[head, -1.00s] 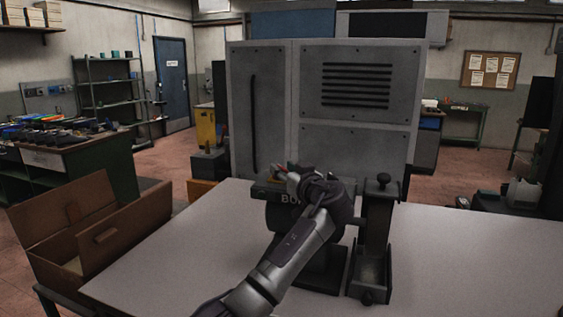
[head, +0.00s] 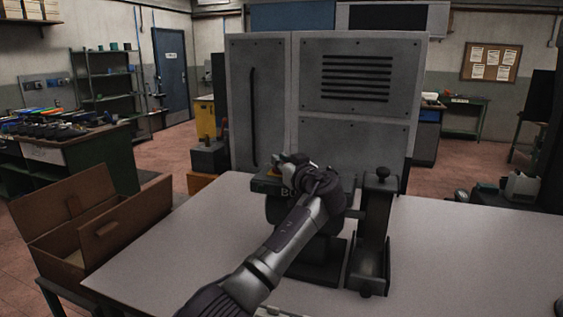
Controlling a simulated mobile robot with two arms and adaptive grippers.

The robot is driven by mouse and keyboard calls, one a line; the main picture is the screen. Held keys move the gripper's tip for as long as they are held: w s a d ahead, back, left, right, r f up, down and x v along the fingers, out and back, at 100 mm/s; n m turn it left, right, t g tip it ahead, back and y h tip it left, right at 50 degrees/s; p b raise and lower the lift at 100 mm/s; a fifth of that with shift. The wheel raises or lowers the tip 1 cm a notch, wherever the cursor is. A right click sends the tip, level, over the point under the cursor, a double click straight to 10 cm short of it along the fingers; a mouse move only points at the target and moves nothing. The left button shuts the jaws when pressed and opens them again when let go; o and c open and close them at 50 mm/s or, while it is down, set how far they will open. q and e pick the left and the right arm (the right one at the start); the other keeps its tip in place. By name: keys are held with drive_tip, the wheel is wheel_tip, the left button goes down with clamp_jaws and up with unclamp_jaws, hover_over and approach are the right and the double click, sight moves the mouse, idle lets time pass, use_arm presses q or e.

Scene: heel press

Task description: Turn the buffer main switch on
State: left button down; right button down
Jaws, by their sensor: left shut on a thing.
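The buffer (head: 320,272) is a dark machine standing on the light table, with lettering on its upper front that my arm partly covers. My left gripper (head: 287,168) is at the top of the buffer, reaching over it from the front. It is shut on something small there. An orange-yellow bit (head: 271,172) shows right beside the fingertips. The main switch itself cannot be made out, as the gripper and wrist hide much of the buffer's top. My right gripper is not in view.
A dark upright stand with a knob (head: 375,230) stands close to the right of the buffer. An open brown box (head: 108,232) is at the table's left. A large grey cabinet (head: 355,150) rises behind.

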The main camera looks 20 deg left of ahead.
use_arm(q)
drive_tip(key=shift+f+m+t+h+b, duration=0.15)
drive_tip(key=shift+m+t+h+b, duration=0.25)
drive_tip(key=shift+m+t+h, duration=0.15)
drive_tip(key=shift+m+t+h+b, duration=0.3)
drive_tip(key=shift+m+t+h, duration=0.2)
drive_tip(key=shift+h, duration=0.25)
drive_tip(key=shift+m+t+h, duration=0.55)
drive_tip(key=shift+m+h, duration=0.3)
drive_tip(key=shift+h, duration=0.25)
drive_tip(key=shift+r+m+t+h+p, duration=0.2)
drive_tip(key=shift+m+t+h+p, duration=0.15)
drive_tip(key=shift+h+p, duration=0.25)
drive_tip(key=m+h+p, duration=0.1)
drive_tip(key=h, duration=0.1)
drive_tip(key=m+t+h+p, duration=0.1)
drive_tip(key=m+h+p, duration=0.1)
drive_tip(key=shift+a+r, duration=0.1)
drive_tip(key=shift+r, duration=0.05)
drive_tip(key=shift+f+m+h+p, duration=0.2)
drive_tip(key=shift+m+h+p, duration=0.55)
drive_tip(key=shift+h+p, duration=0.55)
